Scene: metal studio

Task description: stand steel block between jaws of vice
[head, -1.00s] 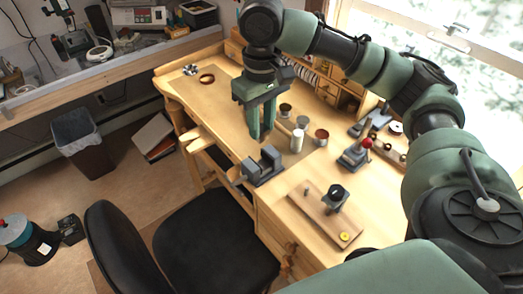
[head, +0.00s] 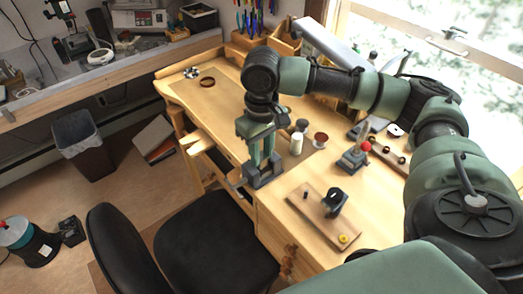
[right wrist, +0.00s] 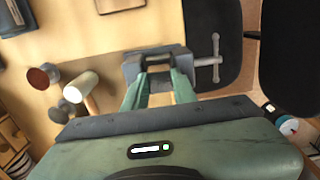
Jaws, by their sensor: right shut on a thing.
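The grey vice (head: 265,181) stands at the front edge of the wooden bench. In the right wrist view the vice (right wrist: 131,67) lies just beyond my fingertips, with its screw handle to the right. My right gripper (head: 262,164) points down right over the vice, its green fingers at the jaws. In the right wrist view the gripper (right wrist: 159,74) is shut on the steel block, which is mostly hidden between fingertips and jaws. I cannot tell whether the block touches the vice bed. My left gripper is not in view.
A wooden board (head: 322,217) with a dark stand is to the right. A red-topped tool (head: 355,157) stands farther right. A black chair (head: 210,245) is in front.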

